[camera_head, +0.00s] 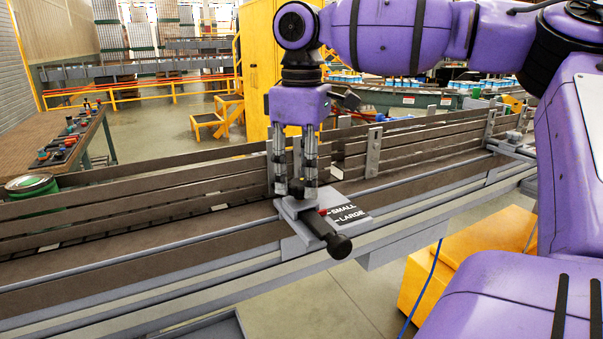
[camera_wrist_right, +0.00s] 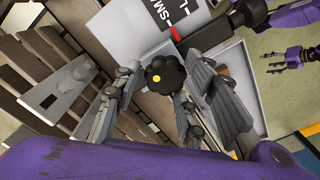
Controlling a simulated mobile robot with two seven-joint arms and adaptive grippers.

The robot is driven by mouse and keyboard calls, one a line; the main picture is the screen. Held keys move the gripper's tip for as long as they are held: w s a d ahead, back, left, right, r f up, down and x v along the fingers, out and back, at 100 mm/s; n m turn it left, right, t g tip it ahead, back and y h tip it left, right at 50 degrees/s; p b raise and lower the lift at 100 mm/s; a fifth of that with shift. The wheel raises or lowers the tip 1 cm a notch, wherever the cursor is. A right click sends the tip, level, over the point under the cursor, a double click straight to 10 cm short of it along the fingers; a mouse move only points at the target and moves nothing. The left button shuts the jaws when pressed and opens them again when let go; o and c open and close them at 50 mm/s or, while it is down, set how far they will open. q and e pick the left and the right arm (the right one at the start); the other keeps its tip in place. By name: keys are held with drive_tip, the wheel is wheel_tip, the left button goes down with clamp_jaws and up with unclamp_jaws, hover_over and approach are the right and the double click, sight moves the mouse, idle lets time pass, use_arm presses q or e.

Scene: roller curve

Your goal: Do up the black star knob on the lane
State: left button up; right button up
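The black star knob (camera_wrist_right: 166,75), with a yellow dot at its centre, shows in the right wrist view between my right gripper's fingers (camera_wrist_right: 155,95). In the head view my right gripper (camera_head: 296,188) points straight down over the grey bracket (camera_head: 290,209) on the lane. Its fingers are apart, one on each side of the knob, and I see no clear grip. The fingers largely hide the knob in the head view. My left gripper (camera_wrist_right: 287,61) shows only in the right wrist view, at the upper right, with its fingers spread and empty.
A plate marked SMALL and LARGE (camera_head: 346,214) with a red pointer (camera_head: 323,212) lies beside the bracket. A dark bar ending in a black round handle (camera_head: 338,246) sticks out in front. Brown guide rails (camera_head: 130,205) run behind.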

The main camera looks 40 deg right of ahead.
drive_tip(key=c, duration=0.5)
drive_tip(key=shift+r, duration=0.1)
drive_tip(key=shift+c, duration=1.1)
